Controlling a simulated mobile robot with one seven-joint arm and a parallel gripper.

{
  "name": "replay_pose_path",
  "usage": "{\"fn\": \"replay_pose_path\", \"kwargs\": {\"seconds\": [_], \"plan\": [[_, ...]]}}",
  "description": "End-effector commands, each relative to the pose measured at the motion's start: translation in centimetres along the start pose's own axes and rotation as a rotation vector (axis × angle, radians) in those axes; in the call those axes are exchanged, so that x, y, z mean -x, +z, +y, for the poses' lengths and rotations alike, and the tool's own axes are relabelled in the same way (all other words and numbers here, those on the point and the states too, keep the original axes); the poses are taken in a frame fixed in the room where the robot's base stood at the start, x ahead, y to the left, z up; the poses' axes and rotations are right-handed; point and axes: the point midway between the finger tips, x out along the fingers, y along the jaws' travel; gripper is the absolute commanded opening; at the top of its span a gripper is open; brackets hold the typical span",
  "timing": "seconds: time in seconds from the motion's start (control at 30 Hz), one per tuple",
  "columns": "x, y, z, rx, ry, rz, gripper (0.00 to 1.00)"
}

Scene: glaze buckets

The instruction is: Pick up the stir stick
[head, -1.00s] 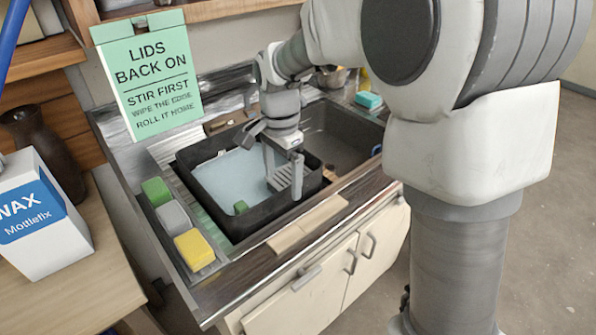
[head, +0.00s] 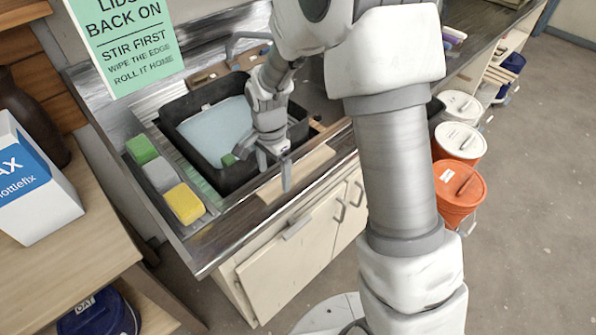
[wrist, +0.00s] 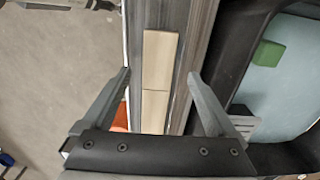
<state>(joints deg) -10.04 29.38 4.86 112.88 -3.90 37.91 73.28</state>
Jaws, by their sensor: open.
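A pale, flat wooden strip (head: 297,175) lies along the front edge of the sink counter. In the wrist view this strip (wrist: 160,60) runs lengthwise between my fingers, with a seam across it. I cannot tell whether it is the stir stick; no other thing is clearly one. My gripper (head: 275,168) is over the counter's front edge, just in front of the black tub. In the wrist view my gripper (wrist: 160,76) is open, one finger on each side of the strip, holding nothing. Its height above the strip is unclear.
The black tub (head: 215,188) holds pale water and a green block (wrist: 268,53). Green, grey and yellow sponges (head: 184,203) sit left of it. An orange bucket (head: 458,187) and white-lidded buckets (head: 460,138) stand on the floor at right. A wax box (head: 35,190) is at left.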

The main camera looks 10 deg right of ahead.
Motion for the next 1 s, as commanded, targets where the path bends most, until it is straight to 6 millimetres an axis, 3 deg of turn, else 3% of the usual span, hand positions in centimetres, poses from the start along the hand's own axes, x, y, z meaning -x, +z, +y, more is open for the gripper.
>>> {"fn": "replay_pose_path", "kwargs": {"seconds": [0.2,0.5,1.0], "plan": [[-3.0,-0.1,0.3,-0.001,0.001,-0.001,0.93],[-3.4,-0.1,0.3,-0.001,0.0,0.0,0.93],[-3.3,-0.1,0.3,-0.001,-0.001,0.0,0.03]]}}
